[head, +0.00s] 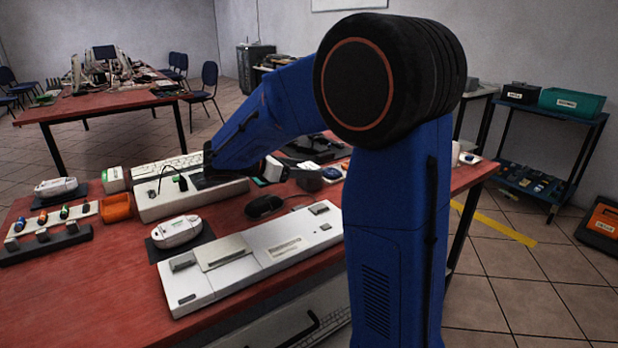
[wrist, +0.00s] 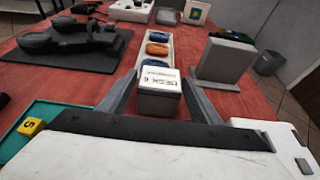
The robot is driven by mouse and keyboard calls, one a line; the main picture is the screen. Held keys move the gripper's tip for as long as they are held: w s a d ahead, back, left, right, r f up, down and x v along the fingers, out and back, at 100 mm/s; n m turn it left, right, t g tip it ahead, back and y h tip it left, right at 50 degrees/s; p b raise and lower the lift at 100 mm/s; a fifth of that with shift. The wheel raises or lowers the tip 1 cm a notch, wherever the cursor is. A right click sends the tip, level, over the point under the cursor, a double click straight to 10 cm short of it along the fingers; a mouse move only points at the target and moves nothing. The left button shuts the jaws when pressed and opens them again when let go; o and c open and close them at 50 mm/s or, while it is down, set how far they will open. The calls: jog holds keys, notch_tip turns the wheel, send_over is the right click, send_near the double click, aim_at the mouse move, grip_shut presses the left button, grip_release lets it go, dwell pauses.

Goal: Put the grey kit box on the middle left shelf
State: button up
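A small dark grey box (wrist: 160,104) with a white printed top label sits in the middle of the wrist view; I take it for the grey kit box. The label is too blurred to read surely. My gripper (wrist: 160,84) has one grey finger on each side of the box, spread about its width. I cannot tell whether the fingers press on it or stand slightly apart. In the head view my gripper (head: 284,172) is low over the red table, right of the white console, and the box cannot be made out. A dark shelf rack (head: 535,184) stands at the right.
A grey block (wrist: 225,62) stands right of the box, and a narrow tray (wrist: 167,32) with blue and orange items lies behind it. A teal tray (wrist: 12,137) with a yellow cube is at left. The rack holds a green bin (head: 572,102) and a black box (head: 520,93) on top.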

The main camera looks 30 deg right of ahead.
aim_at(304, 167)
jog(key=c, duration=0.8)
jog(key=shift+r, duration=0.1)
notch_tip(304, 167, up, 10)
jog(key=shift+f, duration=0.1)
